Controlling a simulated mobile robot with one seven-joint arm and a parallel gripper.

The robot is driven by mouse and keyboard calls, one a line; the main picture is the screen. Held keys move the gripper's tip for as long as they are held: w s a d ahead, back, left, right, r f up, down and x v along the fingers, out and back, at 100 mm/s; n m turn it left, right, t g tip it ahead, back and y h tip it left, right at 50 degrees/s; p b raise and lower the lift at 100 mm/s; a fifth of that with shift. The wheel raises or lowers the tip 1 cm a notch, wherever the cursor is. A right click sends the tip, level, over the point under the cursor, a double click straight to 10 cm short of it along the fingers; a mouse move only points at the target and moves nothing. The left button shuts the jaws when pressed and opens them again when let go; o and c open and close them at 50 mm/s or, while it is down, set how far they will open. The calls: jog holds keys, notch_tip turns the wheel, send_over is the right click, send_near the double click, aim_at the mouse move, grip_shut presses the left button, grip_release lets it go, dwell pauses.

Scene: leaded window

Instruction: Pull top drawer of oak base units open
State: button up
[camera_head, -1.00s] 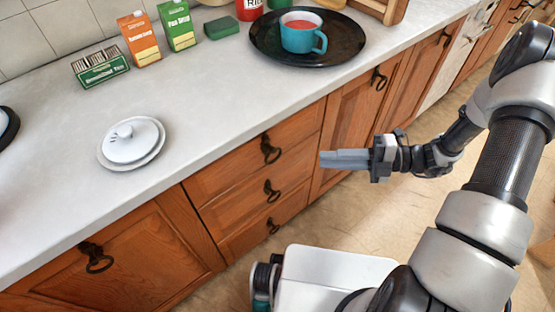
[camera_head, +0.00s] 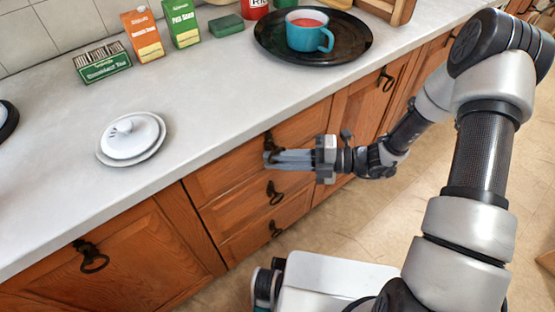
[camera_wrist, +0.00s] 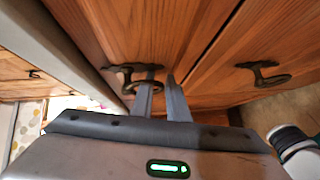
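The top drawer (camera_head: 222,172) of the oak base units is shut, its front flush under the worktop. Its dark ring handle (camera_head: 270,141) is partly hidden behind my gripper (camera_head: 268,160). In the wrist view the handle (camera_wrist: 122,69) lies at the fingertips, and the top drawer front (camera_wrist: 150,30) fills the upper middle. My gripper (camera_wrist: 160,88) is open, with a gap between its two fingers. The left finger overlaps the handle's ring; I cannot tell whether they touch. The right finger is to the right of the ring.
Two lower drawers have similar handles, the middle one (camera_head: 274,192) just below my gripper. The pale worktop (camera_head: 215,95) overhangs the drawers. The floor to the right is clear.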

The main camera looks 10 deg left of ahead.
jog(key=shift+c, duration=0.4)
grip_shut()
dwell(0.9)
jog(key=shift+s+d, duration=0.1)
jog(key=s+d+p, duration=0.6)
jog(key=s+d, duration=1.2)
jog(key=d, duration=0.3)
jog(key=shift+s+d, duration=0.3)
jog(key=shift+d, duration=0.1)
jog(key=shift+o, duration=0.4)
grip_release()
